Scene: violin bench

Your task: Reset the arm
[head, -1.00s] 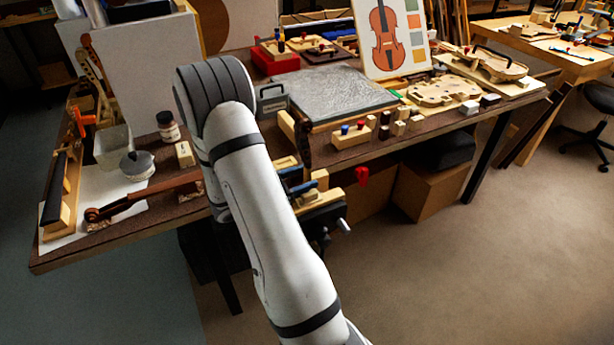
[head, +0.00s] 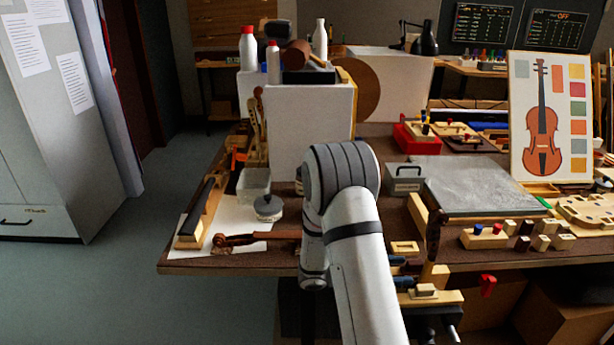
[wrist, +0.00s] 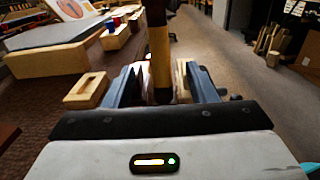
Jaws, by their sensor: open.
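My arm reaches over the front edge of the workbench (head: 230,262). My gripper (head: 412,272) shows only partly in the head view, as blue fingers past my arm at the bench's front edge. In the wrist view my gripper (wrist: 163,88) has its two blue fingers spread apart. An upright wooden post (wrist: 159,55), dark above and pale below, stands in line with the gap. It also shows in the head view (head: 434,235). I cannot tell whether its lower part is between the fingers or just beyond them; no grip on it shows.
A small wooden block with a slot (head: 405,248) lies close by. A grey slab (head: 475,184) and a grey box (head: 403,178) are behind. A violin neck (head: 255,238), a lidded pot (head: 268,207) and a clear tub (head: 253,186) are at left. Open floor lies left of the bench.

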